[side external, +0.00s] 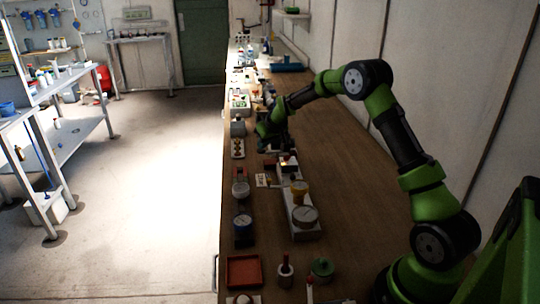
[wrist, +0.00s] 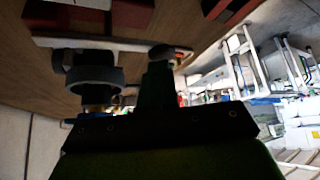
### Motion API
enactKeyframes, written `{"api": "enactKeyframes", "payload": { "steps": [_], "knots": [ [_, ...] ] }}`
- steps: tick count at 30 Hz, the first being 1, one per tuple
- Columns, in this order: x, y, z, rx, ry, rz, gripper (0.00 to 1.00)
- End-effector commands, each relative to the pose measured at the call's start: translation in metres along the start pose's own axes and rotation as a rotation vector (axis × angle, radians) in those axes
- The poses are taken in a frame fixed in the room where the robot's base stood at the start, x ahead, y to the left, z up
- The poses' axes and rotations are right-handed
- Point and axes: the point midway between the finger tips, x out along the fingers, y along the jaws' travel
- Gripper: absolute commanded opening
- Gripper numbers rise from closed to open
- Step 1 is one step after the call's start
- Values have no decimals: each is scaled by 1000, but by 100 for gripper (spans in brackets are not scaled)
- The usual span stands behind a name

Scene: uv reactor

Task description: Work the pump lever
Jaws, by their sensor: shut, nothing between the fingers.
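My gripper (side external: 268,143) is above the left part of the bench, close to the far end of a long pale base plate (side external: 308,234). I cannot tell for certain which part is the pump lever. In the wrist view the dark gripper fingers (wrist: 158,75) are together and empty. Left of them is a dark round fitting (wrist: 92,82) by a pale plate (wrist: 100,43). A small dark rounded end (wrist: 163,52) shows by the fingertips; whether they touch it is unclear.
A red tray (side external: 243,271), a green round part (side external: 322,268) and a dark-handled piece (side external: 285,270) are at the near end of the bench. Small devices line its left edge, with a blue tray (side external: 286,66) at the far end. The bench's right side is mostly clear.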

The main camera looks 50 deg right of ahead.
Motion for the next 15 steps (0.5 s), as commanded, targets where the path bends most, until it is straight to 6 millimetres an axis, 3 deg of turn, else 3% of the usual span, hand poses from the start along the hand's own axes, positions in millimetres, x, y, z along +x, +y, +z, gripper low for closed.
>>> {"api": "enactKeyframes", "payload": {
  "steps": [8,15],
  "knots": [
    [4,0,5,2,-7,0,0],
    [-9,0,-5,2,-6,-1,0]
  ]
}}
